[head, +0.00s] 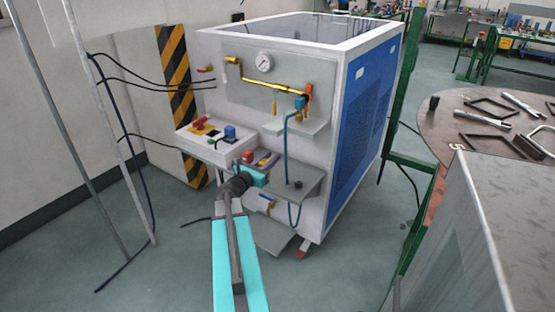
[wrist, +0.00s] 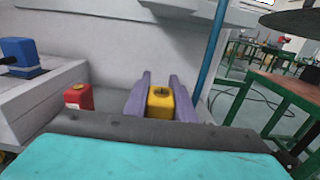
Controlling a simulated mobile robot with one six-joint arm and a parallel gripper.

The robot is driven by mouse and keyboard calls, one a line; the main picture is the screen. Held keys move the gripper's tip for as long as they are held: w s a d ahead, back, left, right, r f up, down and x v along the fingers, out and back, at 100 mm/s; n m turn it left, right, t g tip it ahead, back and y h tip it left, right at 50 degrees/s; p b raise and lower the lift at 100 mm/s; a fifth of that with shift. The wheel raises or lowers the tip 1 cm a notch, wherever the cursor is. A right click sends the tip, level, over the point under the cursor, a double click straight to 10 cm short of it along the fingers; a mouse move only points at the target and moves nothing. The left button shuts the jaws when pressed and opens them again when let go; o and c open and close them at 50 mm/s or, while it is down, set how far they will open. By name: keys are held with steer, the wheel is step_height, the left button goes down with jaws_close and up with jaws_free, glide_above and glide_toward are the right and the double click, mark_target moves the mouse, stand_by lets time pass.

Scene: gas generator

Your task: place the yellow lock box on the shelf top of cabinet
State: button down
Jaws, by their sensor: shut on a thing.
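The yellow lock box (wrist: 160,104) sits between the two purple-grey fingers of my gripper (wrist: 162,98) in the wrist view, and the gripper is shut on it. In the head view my gripper (head: 265,160) is at the front of the white cabinet (head: 208,92), beside the control panel; the box is small and mostly hidden there. The cabinet's front has a small upper grey shelf (head: 307,131) and a wider grey shelf (head: 302,186) below it. I cannot tell whether the box touches a surface.
A red lock box (wrist: 78,97) stands left of my gripper. The sloped control panel (head: 203,150) is further left. A gauge (head: 264,62), yellow pipe (head: 268,84) and blue hose (head: 286,145) are on the cabinet front. A round table (head: 450,125) with tools stands right.

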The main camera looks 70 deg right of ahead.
steer(key=d, duration=0.8)
steer(key=shift+s+d+f, duration=0.35)
steer(key=shift+f, duration=0.05)
steer(key=shift+f, duration=0.1)
steer(key=shift+f, duration=1.65)
steer(key=shift+f, duration=0.1)
steer(key=c, duration=1.5)
jaws_free()
steer(key=shift+b, duration=0.3)
